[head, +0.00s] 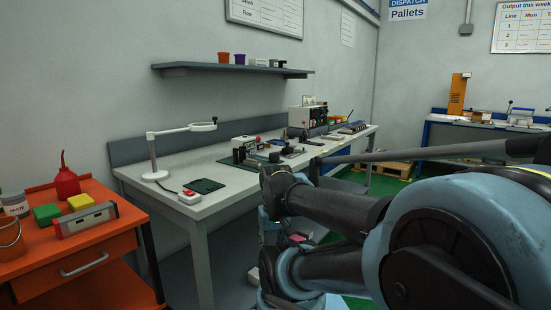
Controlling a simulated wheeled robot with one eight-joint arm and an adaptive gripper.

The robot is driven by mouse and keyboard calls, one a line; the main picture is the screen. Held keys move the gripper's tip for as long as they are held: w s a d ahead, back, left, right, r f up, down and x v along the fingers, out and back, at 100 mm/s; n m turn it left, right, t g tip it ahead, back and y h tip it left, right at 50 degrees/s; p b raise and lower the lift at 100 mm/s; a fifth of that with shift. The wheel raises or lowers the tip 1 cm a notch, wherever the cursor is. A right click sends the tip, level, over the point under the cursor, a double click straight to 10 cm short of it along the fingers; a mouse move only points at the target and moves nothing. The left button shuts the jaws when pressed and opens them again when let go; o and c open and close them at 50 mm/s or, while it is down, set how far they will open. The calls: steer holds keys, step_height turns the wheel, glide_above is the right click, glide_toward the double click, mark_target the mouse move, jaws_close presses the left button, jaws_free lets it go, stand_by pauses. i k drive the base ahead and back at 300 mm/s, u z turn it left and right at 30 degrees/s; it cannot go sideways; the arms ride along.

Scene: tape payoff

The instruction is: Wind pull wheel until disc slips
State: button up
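Several small devices stand on the long grey workbench (215,172). One is a dark green and pale unit (244,150) near the middle of the bench, and a dark low fixture (290,151) sits to its right. I cannot tell which one carries the pull wheel or the disc; they are too small and partly behind my arm. My blue and black arm fills the right foreground and folds down in front of the bench. My gripper's fingers cannot be made out.
An orange cart (75,262) with a red bottle (66,182), green and yellow blocks stands at left. A white lamp (154,160), dark green mat (207,186) and switch box (190,196) occupy the near bench end. A pallet (395,168) and blue-framed table (440,135) stand behind.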

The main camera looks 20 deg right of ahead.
mark_target(274, 156)
steer(key=u, duration=0.85)
steer(key=k, duration=0.65)
steer(key=z, duration=1.35)
steer(key=i, duration=1)
steer(key=u, duration=0.05)
